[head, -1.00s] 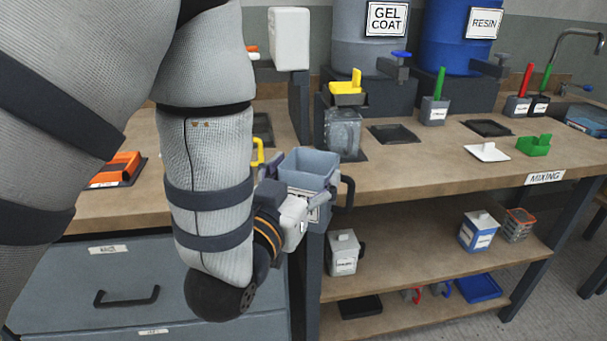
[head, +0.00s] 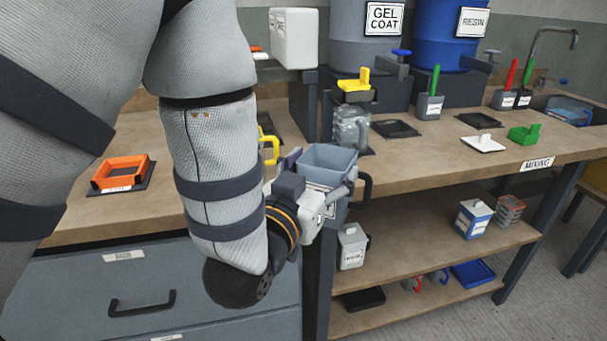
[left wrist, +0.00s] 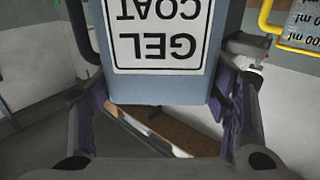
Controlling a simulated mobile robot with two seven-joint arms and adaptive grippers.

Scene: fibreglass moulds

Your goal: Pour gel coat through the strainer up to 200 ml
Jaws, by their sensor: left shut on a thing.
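My left gripper (head: 318,208) is shut on a grey-blue pitcher (head: 326,183) with a dark handle. The pitcher is roughly upright, at the counter's front edge. In the left wrist view the pitcher (left wrist: 218,45) carries a GEL COAT label, between my fingers. A yellow handle (head: 271,149) shows beside my forearm; its vessel is mostly hidden. In the left wrist view this handle (left wrist: 266,22) belongs to a clear container with ml marks. A yellow piece with a dark rim (head: 355,91) is above a clear jug (head: 350,128); whether it rests on the jug is unclear. My right gripper is out of view.
The GEL COAT drum (head: 368,45) and RESIN drum (head: 445,40) stand behind the wooden counter (head: 410,152). An orange frame (head: 122,158) lies left. Green (head: 524,136) and white (head: 482,144) pieces lie right. A shelf (head: 425,235) with containers is below.

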